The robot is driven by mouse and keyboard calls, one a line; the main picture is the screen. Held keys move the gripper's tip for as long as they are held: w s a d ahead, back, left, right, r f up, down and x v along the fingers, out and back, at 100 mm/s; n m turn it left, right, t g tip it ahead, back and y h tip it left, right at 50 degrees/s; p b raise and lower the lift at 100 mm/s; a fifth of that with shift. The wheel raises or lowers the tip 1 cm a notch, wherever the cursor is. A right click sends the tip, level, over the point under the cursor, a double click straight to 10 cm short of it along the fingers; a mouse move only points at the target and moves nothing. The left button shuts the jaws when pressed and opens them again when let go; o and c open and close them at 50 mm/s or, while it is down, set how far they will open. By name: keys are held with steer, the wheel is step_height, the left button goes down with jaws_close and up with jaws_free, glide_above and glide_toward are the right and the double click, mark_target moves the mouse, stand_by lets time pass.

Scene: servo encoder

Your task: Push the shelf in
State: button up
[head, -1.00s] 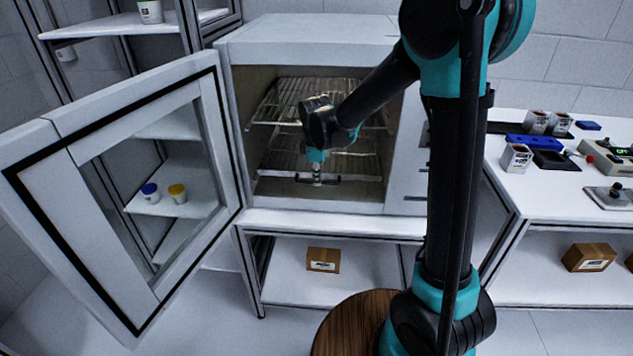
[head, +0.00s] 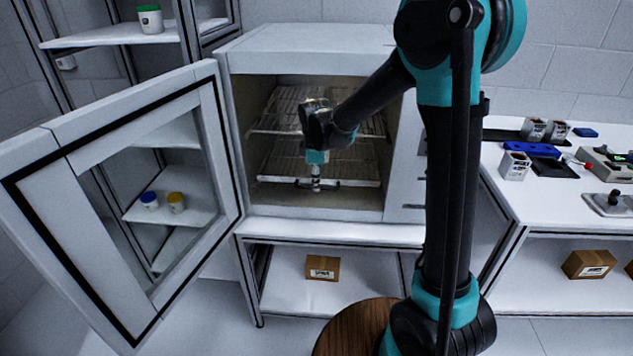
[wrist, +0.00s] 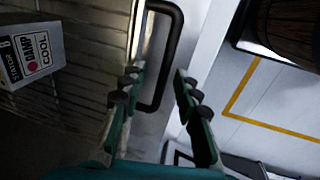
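The white cabinet (head: 315,50) stands with its door (head: 110,200) swung wide open to the left. Inside are an upper wire shelf (head: 275,110) and a lower wire shelf (head: 350,165). A dark bar handle (head: 333,186) shows at the lower shelf's front; it also shows in the wrist view (wrist: 172,75). My gripper (head: 316,172) points down at the lower shelf's front, close to the handle. In the wrist view its two fingers (wrist: 158,92) are apart, with the handle showing beyond the gap. I cannot tell whether they touch it. My wrist hides part of the upper shelf.
A labelled block (wrist: 30,55) lies on a wire shelf in the wrist view. A brown box (head: 322,267) is on the ledge under the cabinet. A white bench (head: 570,190) with small devices is at the right. A round wooden top (head: 345,330) is in front.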

step_height(320, 180, up, 6)
steer(key=s, duration=0.1)
steer(key=shift+s+r, duration=0.15)
steer(key=shift+r, duration=0.05)
steer(key=s+d+f+m+t, duration=0.1)
steer(key=s+d+f+m, duration=0.4)
steer(key=s+d+m, duration=0.4)
steer(key=s+d+f+m+t, duration=0.1)
steer(key=s+d+f+m, duration=0.4)
steer(key=s+d, duration=0.8)
steer(key=d+m, duration=0.1)
steer(key=m, duration=0.2)
steer(key=shift+d+m, duration=0.25)
steer(key=shift+m, duration=0.15)
